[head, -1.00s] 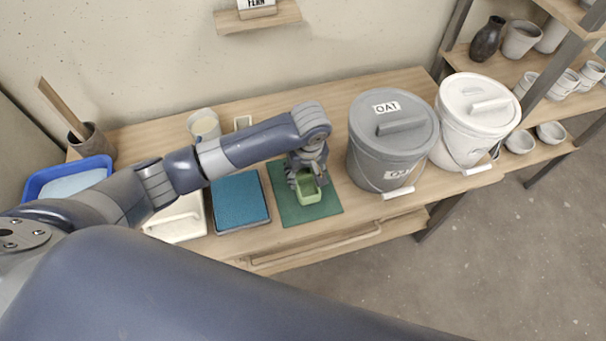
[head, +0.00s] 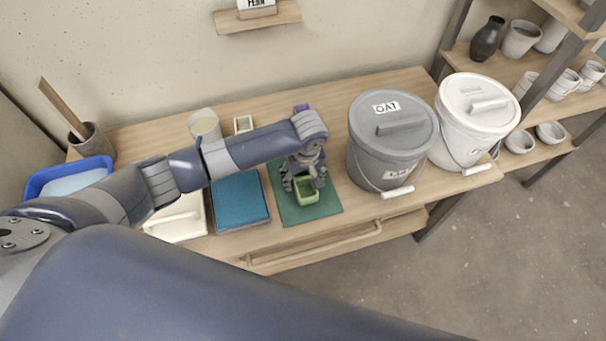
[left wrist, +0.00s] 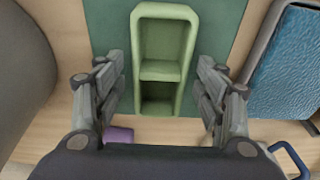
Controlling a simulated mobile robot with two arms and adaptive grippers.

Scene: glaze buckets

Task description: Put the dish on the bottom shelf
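The dish is a small green rectangular one (head: 306,192) with a divider inside. It sits on the dark green mat (head: 292,213) on the bench. My left gripper (head: 303,180) is over the dish's far end, fingers spread. In the left wrist view the dish (left wrist: 164,50) shows between the two open fingers (left wrist: 162,68), which look apart from its sides. The rack at the right has a low shelf (head: 552,152) with small bowls; I cannot tell if it is the bottom shelf. My right gripper is out of view.
A grey lidded bucket (head: 368,152) stands just right of the mat, with a white bucket (head: 467,142) beyond. A blue-topped tray (head: 240,200) lies left of the mat. A small purple block (left wrist: 118,135) is behind the dish. The floor at right is clear.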

